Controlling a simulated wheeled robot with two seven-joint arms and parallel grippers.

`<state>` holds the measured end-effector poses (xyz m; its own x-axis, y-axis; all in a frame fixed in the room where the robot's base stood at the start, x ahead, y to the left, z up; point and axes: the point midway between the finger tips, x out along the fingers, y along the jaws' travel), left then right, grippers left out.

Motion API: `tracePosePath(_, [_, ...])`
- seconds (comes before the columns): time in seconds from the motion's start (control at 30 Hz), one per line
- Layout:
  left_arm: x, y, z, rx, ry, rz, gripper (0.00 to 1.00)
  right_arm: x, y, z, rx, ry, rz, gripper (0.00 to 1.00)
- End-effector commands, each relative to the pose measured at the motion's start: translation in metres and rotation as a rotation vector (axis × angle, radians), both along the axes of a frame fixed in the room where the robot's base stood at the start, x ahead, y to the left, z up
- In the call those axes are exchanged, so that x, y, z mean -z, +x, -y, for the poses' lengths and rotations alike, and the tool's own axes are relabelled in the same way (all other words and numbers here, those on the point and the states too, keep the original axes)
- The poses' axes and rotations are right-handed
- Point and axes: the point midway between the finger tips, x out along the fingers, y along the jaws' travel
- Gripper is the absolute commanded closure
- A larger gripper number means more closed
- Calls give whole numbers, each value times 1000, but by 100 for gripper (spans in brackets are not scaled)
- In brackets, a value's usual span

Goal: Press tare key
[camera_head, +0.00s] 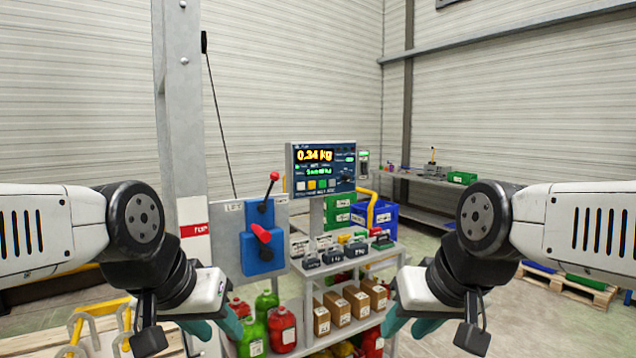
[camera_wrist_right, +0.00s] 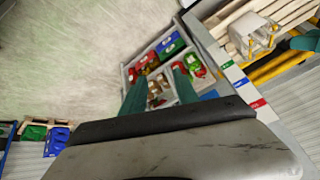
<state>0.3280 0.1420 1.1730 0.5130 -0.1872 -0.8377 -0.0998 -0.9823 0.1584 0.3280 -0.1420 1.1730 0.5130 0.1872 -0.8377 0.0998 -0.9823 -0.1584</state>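The scale's dark control panel (camera_head: 323,168) stands at the middle in the head view. Its display (camera_head: 314,155) shows 0.34 kg in yellow, with a green line of text below. A row of small keys (camera_head: 316,185) runs along its lower left, one of them yellow; their labels are too small to read, so I cannot tell which is tare. My left gripper (camera_head: 216,326) is low at left, apart from the panel, with teal fingers that look spread. My right gripper (camera_head: 411,324) is low at right, also apart from it; its fingers stand apart and empty in the wrist view (camera_wrist_right: 160,90).
A blue box with red levers (camera_head: 262,240) is mounted left of the panel, beside a grey post (camera_head: 182,110). A shelf cart (camera_head: 345,263) below holds dark weights, cartons and red and green jugs. A blue crate (camera_head: 375,217) and a bench (camera_head: 430,181) stand behind.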

Motion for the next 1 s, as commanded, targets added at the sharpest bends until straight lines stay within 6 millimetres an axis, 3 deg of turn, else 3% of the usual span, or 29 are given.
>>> tracePosePath(0.07, [0,0,0,0,0,0,64,0,0,0,0,0,0,66])
tracePosePath(0.23, [0,0,0,0,0,0,64,0,0,0,0,0,0,99])
tracePosePath(1.0, [0,0,0,0,0,0,64,0,0,0,0,0,0,100])
